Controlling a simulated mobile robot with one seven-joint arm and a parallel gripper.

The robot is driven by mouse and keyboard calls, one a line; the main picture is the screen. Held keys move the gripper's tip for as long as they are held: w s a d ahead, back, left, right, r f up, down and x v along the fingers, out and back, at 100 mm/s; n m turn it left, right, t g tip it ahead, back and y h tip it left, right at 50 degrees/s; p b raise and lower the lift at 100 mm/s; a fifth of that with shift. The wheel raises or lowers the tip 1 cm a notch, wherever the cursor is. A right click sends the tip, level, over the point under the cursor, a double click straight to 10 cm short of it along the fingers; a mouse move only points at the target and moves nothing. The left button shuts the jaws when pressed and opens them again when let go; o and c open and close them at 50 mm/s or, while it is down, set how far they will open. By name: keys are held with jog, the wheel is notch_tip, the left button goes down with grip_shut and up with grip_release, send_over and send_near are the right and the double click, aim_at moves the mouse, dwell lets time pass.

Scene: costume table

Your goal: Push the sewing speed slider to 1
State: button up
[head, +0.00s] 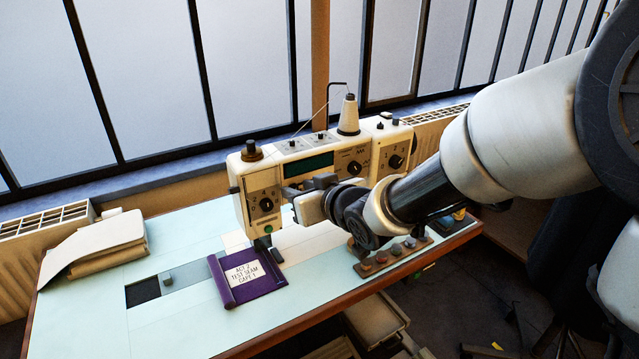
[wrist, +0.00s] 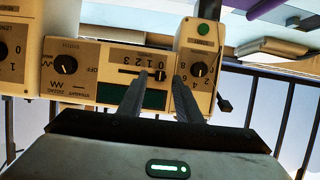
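The cream sewing machine (head: 243,184) stands on the pale table. In the wrist view its panel is upside down. The speed slider's dark knob (wrist: 160,75) sits toward the right end of a short horizontal slot, by a row of small numbers (wrist: 145,61). I cannot tell exactly which number it is at. My gripper (wrist: 161,76) is open, with its two dark fingers on either side of the knob. I cannot tell whether either finger touches it. In the head view my gripper (head: 293,192) is at the machine's front and hides the slider.
A dark green display (wrist: 152,98) and several dials, such as the stitch dial (wrist: 65,64), are near the slider. Purple cloth (head: 243,281) with a label lies under the needle area. Folded cloth (head: 95,243) lies at the table's left. A thread cone (head: 348,116) stands on top.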

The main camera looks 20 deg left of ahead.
jog(key=shift+c, duration=0.2)
grip_shut()
jog(key=shift+w+d+r+p, duration=0.1)
jog(key=shift+w+d+p, duration=0.55)
jog(key=shift+w+p, duration=0.1)
jog(key=shift+w, duration=0.15)
jog(key=shift+o, duration=0.2)
grip_release()
